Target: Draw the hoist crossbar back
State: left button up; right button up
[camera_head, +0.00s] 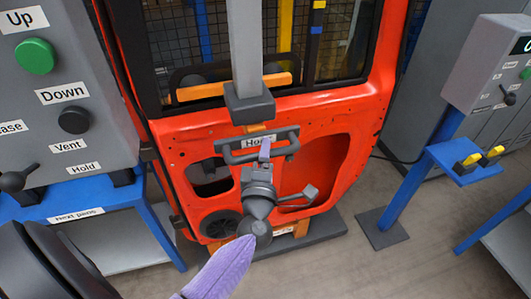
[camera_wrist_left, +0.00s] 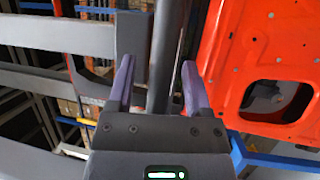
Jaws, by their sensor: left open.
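The hoist crossbar (camera_head: 283,150) is a dark grey handle bar in front of the orange door, with a partly hidden label starting "Ho". It hangs below the grey hoist column (camera_head: 243,45). My right gripper is not in view.
The orange door (camera_head: 340,120) stands behind the hoist. A grey control box (camera_head: 75,110) with Up, Down, Vent and Hold labels is at the left on a blue stand. A blue stand (camera_head: 440,155) and another panel (camera_head: 490,65) are at the right.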

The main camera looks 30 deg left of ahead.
pick_arm(q)
jog(key=shift+w, duration=0.1)
grip_shut()
dwell(1.3)
